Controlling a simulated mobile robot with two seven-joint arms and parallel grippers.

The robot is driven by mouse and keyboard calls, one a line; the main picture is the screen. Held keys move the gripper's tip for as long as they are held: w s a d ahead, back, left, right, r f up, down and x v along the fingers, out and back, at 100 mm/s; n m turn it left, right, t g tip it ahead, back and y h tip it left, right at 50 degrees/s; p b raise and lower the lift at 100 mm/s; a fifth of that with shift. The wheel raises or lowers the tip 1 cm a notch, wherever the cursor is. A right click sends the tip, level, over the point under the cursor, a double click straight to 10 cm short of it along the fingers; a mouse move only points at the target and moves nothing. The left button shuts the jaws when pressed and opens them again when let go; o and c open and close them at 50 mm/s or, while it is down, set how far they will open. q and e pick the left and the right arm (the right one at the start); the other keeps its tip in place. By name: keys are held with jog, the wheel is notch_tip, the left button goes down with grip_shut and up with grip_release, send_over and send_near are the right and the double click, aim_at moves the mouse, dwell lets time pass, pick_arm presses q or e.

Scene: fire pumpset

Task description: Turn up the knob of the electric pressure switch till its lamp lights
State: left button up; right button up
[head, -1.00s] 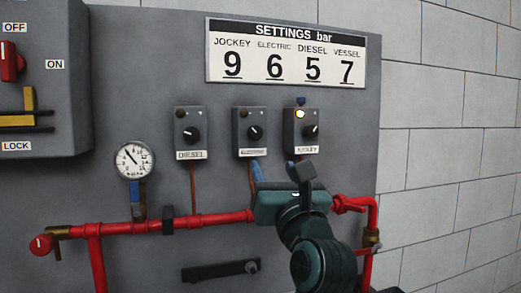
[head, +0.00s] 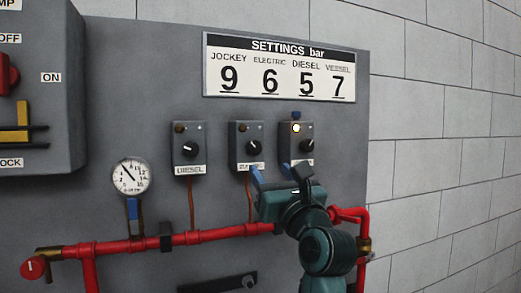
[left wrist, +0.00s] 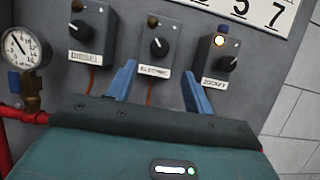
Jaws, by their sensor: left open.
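The electric pressure switch (head: 246,147) is the middle of three grey boxes on the panel. Its black knob (head: 254,148) has a white pointer mark, and its lamp at the upper left is dark. The box also shows in the left wrist view (left wrist: 157,47), with its label "ELECTRIC" and its knob (left wrist: 159,47). My left gripper (head: 280,175) is open and empty, with blue fingers just below the electric and jockey switches. In the left wrist view the fingers (left wrist: 158,82) straddle the space under the electric switch, apart from its knob. My right gripper is not in view.
The diesel switch (head: 189,149) is on the left with a dark lamp. The jockey switch (head: 296,144) is close on the right, its lamp lit. A settings board (head: 280,68) hangs above. A gauge (head: 131,176) and a red pipe (head: 205,236) lie left and below.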

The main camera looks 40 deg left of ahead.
aim_at(255, 150)
pick_arm(q)
jog(key=p+x, duration=0.1)
jog(key=x, duration=0.7)
jog(key=shift+w+a+r+p, duration=0.1)
jog(key=shift+w+a+p, duration=0.1)
jog(key=shift+a+p, duration=0.15)
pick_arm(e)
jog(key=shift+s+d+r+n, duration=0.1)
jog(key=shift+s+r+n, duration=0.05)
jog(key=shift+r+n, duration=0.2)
pick_arm(q)
jog(key=shift+c, duration=0.5)
jog(key=c, duration=0.9)
jog(key=shift+o, duration=0.2)
jog(key=shift+r+m+t+h+p, duration=0.25)
jog(key=shift+m+p, duration=0.25)
jog(key=shift+p, duration=0.4)
jog(key=shift+f+m, duration=0.15)
jog(key=shift+m, duration=0.15)
jog(key=shift+f, duration=0.1)
jog(key=o, duration=1)
jog(key=shift+c, duration=0.2)
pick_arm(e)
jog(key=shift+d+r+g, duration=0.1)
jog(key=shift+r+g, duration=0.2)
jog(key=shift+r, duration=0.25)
